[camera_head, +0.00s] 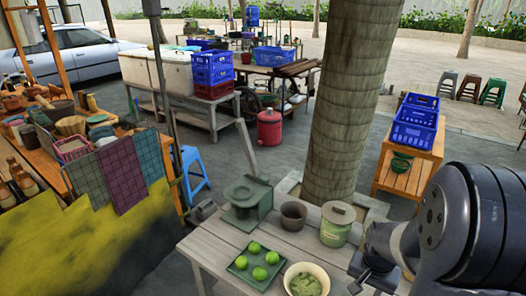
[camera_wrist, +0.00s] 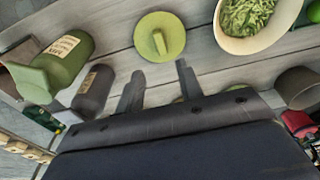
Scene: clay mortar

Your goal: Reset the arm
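My gripper (camera_head: 366,274) is at the lower right of the head view, over the right end of the wooden table (camera_head: 215,247). In the wrist view, its two fingers (camera_wrist: 158,88) stand apart with only the grey planks showing between them, so it is open and empty. My arm covers the right side of the head view and hides the table's right end.
On the table are a green tray (camera_head: 239,264) with several limes, a bowl of greens (camera_head: 307,281), a lidded green canister (camera_head: 337,224), a brown cup (camera_head: 293,215) and a green stand (camera_head: 247,200). A tree trunk (camera_head: 350,110) rises behind. Bottles (camera_wrist: 68,55) show in the wrist view.

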